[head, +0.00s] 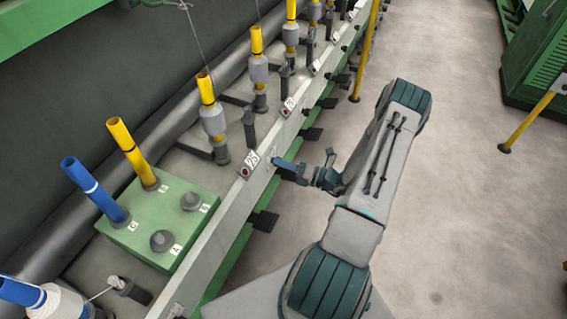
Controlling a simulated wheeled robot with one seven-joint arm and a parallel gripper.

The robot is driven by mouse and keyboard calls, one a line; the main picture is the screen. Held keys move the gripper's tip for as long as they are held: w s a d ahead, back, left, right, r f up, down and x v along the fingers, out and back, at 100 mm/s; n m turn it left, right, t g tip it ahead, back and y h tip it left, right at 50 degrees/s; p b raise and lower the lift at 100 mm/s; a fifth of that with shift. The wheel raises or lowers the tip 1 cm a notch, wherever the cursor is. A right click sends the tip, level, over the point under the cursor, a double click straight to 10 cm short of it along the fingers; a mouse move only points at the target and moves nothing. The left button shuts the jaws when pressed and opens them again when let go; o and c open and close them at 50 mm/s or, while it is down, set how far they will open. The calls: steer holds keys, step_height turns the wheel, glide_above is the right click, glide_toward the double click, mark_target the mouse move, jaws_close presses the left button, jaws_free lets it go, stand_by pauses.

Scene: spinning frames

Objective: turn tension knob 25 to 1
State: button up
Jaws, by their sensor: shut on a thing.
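The white number plate 25 (250,162) with a red dot sits on the pale rail, left of my gripper. My gripper (277,163) reaches in from the right, with its fingertips against the rail's front face just right of plate 25. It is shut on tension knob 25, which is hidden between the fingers. A pale marked patch shows on the rail beside the fingertips, but its marks and the knob's pointer are too small to read.
The long rail (227,211) runs diagonally, with similar number plates further up and dark pedals (264,221) below. A green box (152,250) with yellow and blue tubes stands left.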

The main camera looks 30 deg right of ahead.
steer(key=o, duration=1)
steer(key=shift+c, duration=0.2)
steer(key=shift+d, duration=0.1)
steer(key=v, duration=1.3)
steer(key=shift+s+d, duration=0.25)
steer(key=shift+s, duration=0.1)
